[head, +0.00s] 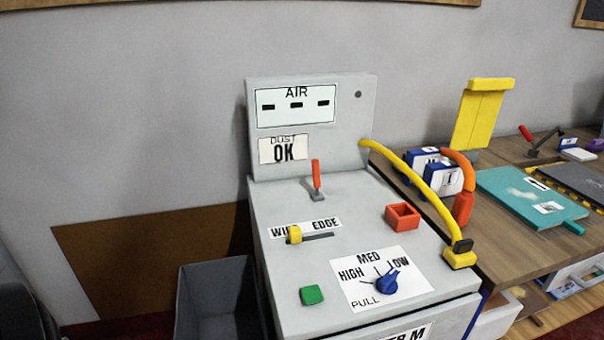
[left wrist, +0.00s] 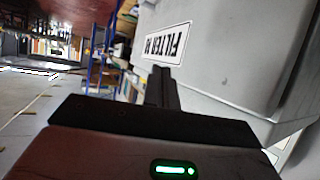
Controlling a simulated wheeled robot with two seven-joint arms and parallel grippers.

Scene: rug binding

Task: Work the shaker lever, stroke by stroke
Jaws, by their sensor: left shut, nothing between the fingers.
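A short lever with a red handle (head: 317,178) stands nearly upright on top of the grey machine (head: 350,205), in front of its upright back panel. No label naming it the shaker lever is readable. My left gripper (left wrist: 161,75) shows only in the left wrist view. Its fingers are together with nothing between them, near the machine's grey front with a FILTER label (left wrist: 167,44). It is apart from the red lever, which that view does not show. My right gripper is in neither view.
The machine top also has a yellow slider (head: 294,235), a green button (head: 312,295), a blue knob (head: 388,283) and a red open box (head: 403,217). A yellow hose (head: 420,178) arches along its right side. A grey bin (head: 215,300) stands left; a cluttered wooden table (head: 490,235) stands right.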

